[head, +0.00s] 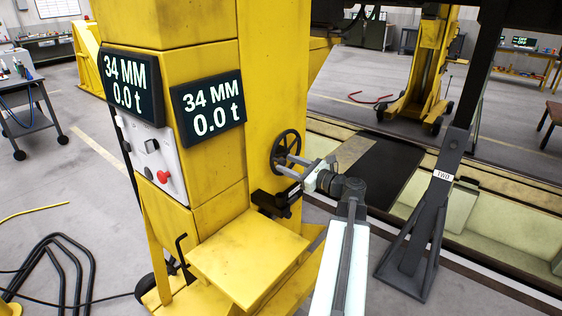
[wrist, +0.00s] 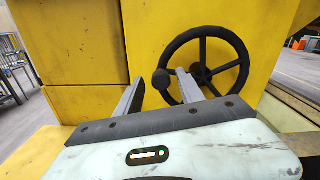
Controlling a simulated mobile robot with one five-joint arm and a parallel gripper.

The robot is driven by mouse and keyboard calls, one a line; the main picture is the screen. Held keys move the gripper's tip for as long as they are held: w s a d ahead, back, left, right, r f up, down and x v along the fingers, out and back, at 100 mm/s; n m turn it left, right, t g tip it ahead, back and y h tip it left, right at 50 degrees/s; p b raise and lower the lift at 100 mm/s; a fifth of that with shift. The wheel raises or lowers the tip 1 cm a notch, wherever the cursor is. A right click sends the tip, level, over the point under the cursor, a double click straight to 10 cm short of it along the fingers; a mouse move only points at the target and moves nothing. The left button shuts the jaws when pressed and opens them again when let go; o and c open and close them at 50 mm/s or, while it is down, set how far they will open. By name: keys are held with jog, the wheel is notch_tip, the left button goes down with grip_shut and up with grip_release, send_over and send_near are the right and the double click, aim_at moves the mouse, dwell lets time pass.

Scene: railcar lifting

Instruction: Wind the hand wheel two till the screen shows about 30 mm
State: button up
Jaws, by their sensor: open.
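The black spoked hand wheel (head: 286,152) is on the side of the yellow lifting column (head: 275,70). It also shows in the wrist view (wrist: 240,62), with its round knob (wrist: 161,78) at the left of the rim. My gripper (head: 282,163) is open in front of the wheel. In the wrist view its two fingers (wrist: 160,80) stand either side of the knob; I cannot tell whether they touch it. Two screens, the left (head: 131,84) and the right (head: 209,107), both read 34 MM and 0.0 t. I see no number on the wheel.
A dark stand (head: 408,243) labelled TWO is right of my arm. A yellow ledge (head: 248,250) juts out below the wheel. A control box (head: 158,165) with a red button is on the column.

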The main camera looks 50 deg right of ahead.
aim_at(284, 163)
jog(key=w, duration=0.3)
jog(key=shift+w+a, duration=0.15)
jog(key=shift+w, duration=0.2)
grip_shut()
dwell(1.1)
